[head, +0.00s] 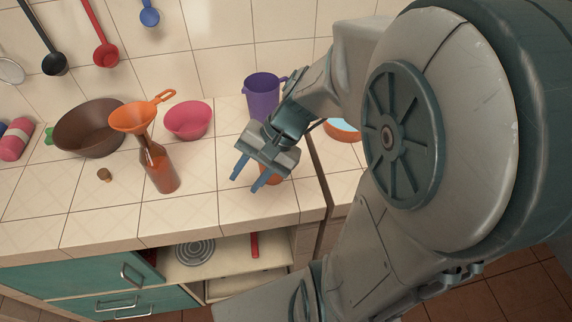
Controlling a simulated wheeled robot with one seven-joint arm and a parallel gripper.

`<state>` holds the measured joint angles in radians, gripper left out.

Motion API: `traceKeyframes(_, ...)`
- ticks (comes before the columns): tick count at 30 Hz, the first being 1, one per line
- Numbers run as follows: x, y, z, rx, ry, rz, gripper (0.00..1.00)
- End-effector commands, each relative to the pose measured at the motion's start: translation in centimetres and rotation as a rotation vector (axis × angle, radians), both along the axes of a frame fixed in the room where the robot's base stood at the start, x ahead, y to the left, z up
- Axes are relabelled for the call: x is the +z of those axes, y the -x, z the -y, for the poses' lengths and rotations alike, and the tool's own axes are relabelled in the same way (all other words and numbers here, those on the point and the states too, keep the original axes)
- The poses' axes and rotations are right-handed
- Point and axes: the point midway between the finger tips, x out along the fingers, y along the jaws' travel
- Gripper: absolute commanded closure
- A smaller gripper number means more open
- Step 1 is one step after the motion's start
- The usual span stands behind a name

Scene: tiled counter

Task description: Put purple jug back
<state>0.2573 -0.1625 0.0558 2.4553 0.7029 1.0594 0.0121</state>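The purple jug (262,93) stands upright at the back of the tiled counter, near the wall. Its lower part is partly covered by my arm and gripper. My gripper (247,180) is in front of the jug, over the counter, with its two blue fingers spread apart and pointing toward the front edge. Nothing shows between the fingers. A small orange-brown object (272,175) shows partly behind the gripper; most of it is hidden.
A bottle (160,170) with an orange funnel (134,117), a pink bowl (188,119) and a brown bowl (90,128) stand left of my gripper. A cork (104,175) lies near them. Utensils hang on the wall. The front counter is mostly clear.

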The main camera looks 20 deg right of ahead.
Motion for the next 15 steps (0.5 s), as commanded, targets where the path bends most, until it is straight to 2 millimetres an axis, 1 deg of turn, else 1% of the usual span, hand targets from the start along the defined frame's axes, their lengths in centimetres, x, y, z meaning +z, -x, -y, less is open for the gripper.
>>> traceKeyframes(1,0.4,1.1,0.4,0.088,0.094,0.056,0.66)
traceKeyframes(3,0.8,2.3,1.5,0.2,0.225,0.128,0.66)
traceKeyframes(6,1.7,3.3,3.2,0.337,0.394,0.229,0.66)
traceKeyframes(10,2.9,3.8,5.0,0.461,0.556,0.335,0.66)
traceKeyframes(15,3.8,3.9,6.1,0.536,0.659,0.402,0.66)
